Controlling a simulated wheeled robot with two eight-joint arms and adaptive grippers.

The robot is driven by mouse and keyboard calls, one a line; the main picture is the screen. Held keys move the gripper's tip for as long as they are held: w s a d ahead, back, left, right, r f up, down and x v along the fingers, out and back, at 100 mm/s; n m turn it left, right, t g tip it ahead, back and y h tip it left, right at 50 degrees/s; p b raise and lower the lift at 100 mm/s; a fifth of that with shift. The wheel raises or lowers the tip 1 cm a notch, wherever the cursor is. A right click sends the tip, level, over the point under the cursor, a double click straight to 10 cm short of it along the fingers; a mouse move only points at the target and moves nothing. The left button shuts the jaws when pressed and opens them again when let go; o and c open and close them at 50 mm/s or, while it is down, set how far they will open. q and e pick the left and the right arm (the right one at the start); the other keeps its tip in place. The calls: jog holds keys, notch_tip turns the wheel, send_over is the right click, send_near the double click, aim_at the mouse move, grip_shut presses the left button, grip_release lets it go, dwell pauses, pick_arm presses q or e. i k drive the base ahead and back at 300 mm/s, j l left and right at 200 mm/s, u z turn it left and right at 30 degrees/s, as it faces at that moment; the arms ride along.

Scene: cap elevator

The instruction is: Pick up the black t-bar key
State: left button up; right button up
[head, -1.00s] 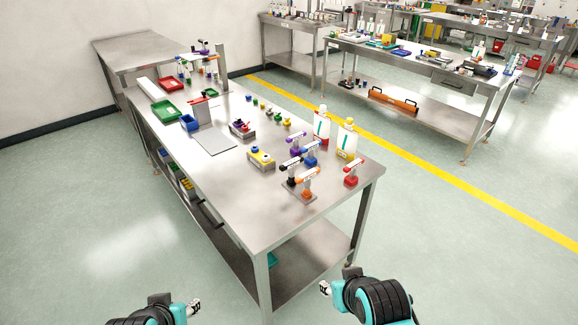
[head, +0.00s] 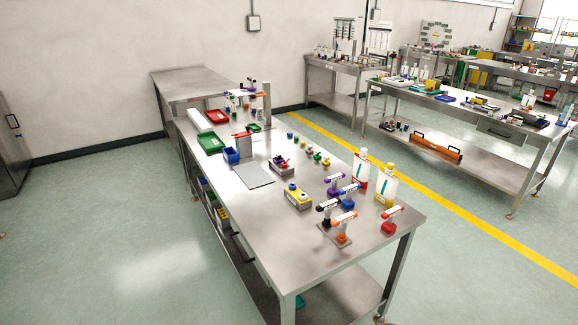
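The black t-bar key (head: 327,206) stands near the front right end of the long metal table, with a black handle bar carrying a white label. It is in a tight group with an orange t-bar key (head: 344,218), a blue one (head: 349,190) and a purple one (head: 335,179). The orange key stands just in front of it and hides part of its lower stem. A red t-bar key (head: 391,217) stands apart to the right. Neither of my grippers is in view.
The metal table (head: 265,226) has a bare front left area. White bottles (head: 387,184) stand behind the keys. A yellow block (head: 298,199), a grey plate (head: 254,174), a blue bin (head: 231,156) and red and green trays (head: 210,143) lie farther back. Open floor surrounds the table.

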aim_at(326, 207)
jog(key=u, duration=0.4)
jog(key=l+u, duration=0.25)
jog(key=u, duration=0.15)
jog(key=l+u, duration=0.55)
jog(key=u, duration=0.2)
jog(key=l+u, duration=0.4)
jog(key=j, duration=0.15)
